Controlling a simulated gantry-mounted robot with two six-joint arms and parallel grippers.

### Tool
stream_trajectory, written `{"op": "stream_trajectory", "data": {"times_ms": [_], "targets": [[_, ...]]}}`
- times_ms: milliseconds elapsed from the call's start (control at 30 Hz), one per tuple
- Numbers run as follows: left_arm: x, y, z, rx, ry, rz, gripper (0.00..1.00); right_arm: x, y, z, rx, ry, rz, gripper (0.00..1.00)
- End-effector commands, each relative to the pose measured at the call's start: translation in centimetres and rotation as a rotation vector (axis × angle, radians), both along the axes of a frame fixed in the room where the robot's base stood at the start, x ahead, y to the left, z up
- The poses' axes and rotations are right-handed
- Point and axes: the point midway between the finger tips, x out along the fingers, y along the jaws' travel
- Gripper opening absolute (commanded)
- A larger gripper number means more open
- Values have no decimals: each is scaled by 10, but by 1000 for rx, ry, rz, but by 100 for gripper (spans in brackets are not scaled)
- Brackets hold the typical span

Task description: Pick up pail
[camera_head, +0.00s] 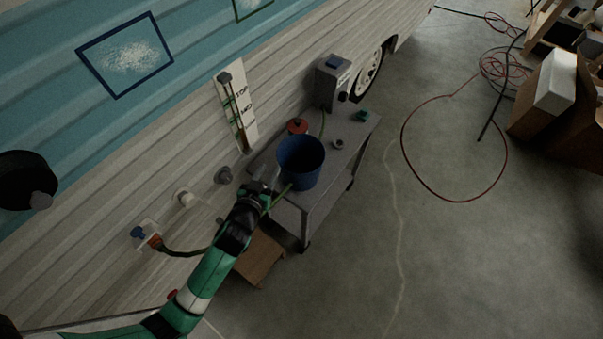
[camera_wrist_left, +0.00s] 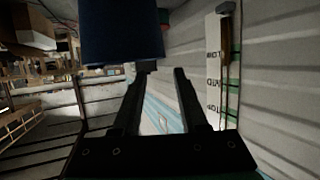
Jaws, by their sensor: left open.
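The pail is a blue open-topped bucket (camera_head: 301,163) standing upright on a small grey cart (camera_head: 336,159) beside the camper wall. My left gripper (camera_head: 272,192) is at the near left side of the pail, close to its lower part. In the left wrist view the pail (camera_wrist_left: 122,32) fills the top middle, just beyond the tips of the left gripper (camera_wrist_left: 158,75). The two fingers are apart with nothing between them. I cannot tell whether a finger touches the pail. My right gripper is not in view.
A grey box (camera_head: 333,82) stands at the cart's far end, with a red round item (camera_head: 297,126) behind the pail. A cardboard box (camera_head: 260,258) lies on the floor below my arm. A red hose (camera_head: 404,130) loops on the open floor at right.

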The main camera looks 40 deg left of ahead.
Motion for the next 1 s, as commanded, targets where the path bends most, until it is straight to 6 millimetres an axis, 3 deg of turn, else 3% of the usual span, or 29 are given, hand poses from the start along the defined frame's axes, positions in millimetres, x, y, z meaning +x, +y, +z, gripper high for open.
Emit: {"op": "stream_trajectory", "data": {"times_ms": [167, 433, 667, 1000], "targets": [[6, 4, -2, 0, -2, 2, 43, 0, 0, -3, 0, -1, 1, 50], [44, 24, -19, 0, -3, 2, 43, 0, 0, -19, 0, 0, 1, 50], [52, 28, -21, 0, -2, 0, 43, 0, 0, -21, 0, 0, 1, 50], [95, 52, -39, 0, -4, 1, 43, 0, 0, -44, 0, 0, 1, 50]]}}
